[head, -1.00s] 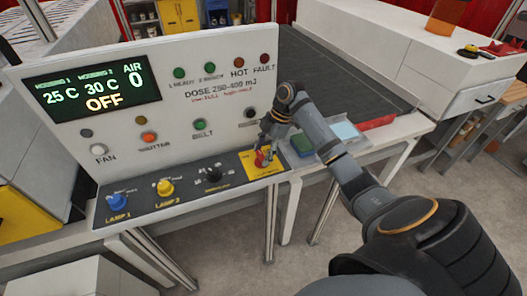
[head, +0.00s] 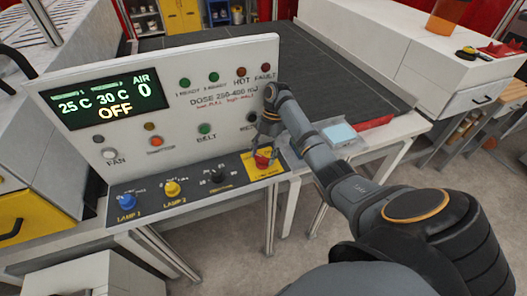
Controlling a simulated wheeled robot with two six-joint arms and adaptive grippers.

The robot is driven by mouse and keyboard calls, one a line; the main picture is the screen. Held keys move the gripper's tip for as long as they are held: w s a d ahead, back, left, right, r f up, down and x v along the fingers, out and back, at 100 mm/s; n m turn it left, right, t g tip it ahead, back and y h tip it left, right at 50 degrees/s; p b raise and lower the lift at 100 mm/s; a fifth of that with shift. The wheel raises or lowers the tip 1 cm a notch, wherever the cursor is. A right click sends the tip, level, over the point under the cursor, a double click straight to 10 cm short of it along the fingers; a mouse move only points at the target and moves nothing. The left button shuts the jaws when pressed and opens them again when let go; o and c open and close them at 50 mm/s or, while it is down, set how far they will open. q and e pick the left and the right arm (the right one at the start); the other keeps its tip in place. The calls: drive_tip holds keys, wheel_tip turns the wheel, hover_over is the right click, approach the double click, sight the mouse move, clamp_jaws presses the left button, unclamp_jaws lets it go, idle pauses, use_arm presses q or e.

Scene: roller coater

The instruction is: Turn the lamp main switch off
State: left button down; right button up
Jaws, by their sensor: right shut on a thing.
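The control panel (head: 230,75) stands ahead of me, with a dark sloping strip of switches along its lower front. At the strip's right end is a red rotary switch (head: 262,162) on a yellow plate (head: 276,169); its label is too small to read, but it looks like the lamp main switch. My right gripper (head: 261,151) reaches down from above and is shut on the red switch. The fingers cover part of it, and its exact angle is hard to tell. My left gripper is not in view.
Blue (head: 127,200) and yellow (head: 172,187) knobs, marked LAMP 1 and LAMP 2, and a black knob (head: 217,175) sit left of the red switch. The display (head: 105,97) reads 25 C, 30 C, OFF, AIR 0. A dark belt (head: 330,60) lies behind the panel.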

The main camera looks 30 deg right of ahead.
idle(0.4)
drive_tip(key=o, duration=1.2)
drive_tip(key=shift+c, duration=0.2)
